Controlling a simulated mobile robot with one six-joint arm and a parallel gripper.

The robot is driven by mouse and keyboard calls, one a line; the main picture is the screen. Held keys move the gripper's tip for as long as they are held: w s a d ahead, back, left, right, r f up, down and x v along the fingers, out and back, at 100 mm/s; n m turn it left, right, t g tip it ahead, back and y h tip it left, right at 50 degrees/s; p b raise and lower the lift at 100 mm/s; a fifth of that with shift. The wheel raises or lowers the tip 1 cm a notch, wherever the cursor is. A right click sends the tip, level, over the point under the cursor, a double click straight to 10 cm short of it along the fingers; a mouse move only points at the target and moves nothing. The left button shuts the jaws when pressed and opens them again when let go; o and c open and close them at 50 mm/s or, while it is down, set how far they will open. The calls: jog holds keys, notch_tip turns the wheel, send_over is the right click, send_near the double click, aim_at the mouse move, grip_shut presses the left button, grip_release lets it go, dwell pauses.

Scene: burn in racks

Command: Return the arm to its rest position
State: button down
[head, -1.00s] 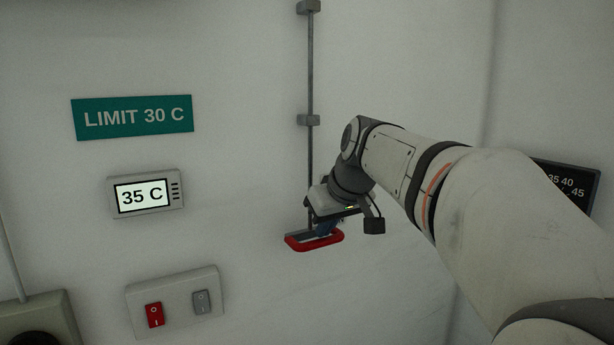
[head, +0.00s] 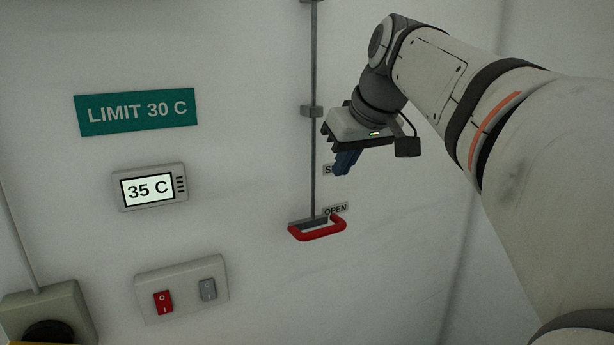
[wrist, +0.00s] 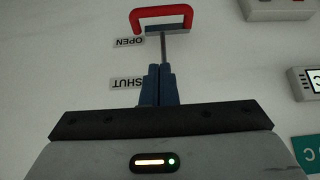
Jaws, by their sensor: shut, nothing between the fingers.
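My gripper (head: 345,163) is shut and empty, its blue fingers pointing down in front of the wall in the head view. It is above and to the right of the red handle (head: 318,230), apart from it. The handle sits at the lower end of a vertical rod (head: 312,150), level with the OPEN label (head: 335,209). In the wrist view my gripper's closed fingers (wrist: 159,72) point toward the red handle (wrist: 161,17), with a gap between. The SHUT label (wrist: 127,84) shows beside the fingers there; in the head view they mostly cover it.
A green LIMIT 30 C sign (head: 137,112) and a display reading 35 C (head: 150,188) are on the wall at left. A plate with a red switch (head: 163,302) and a grey switch (head: 208,289) is below. A grey box (head: 50,312) is at lower left.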

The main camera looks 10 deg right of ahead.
jog(key=shift+s+r, duration=0.1)
jog(key=shift+r, duration=0.05)
jog(key=s+f+m+g, duration=0.1)
jog(key=s+f, duration=0.4)
jog(key=f, duration=0.5)
jog(key=s+a+f+m+g+h, duration=0.1)
jog(key=s+f, duration=0.5)
jog(key=f, duration=0.4)
jog(key=s+f+m+g+h, duration=0.1)
jog(key=s+f, duration=0.5)
jog(key=f, duration=0.5)
jog(key=shift+a+m+g, duration=0.25)
jog(key=shift+m+g, duration=0.05)
jog(key=shift+g, duration=0.1)
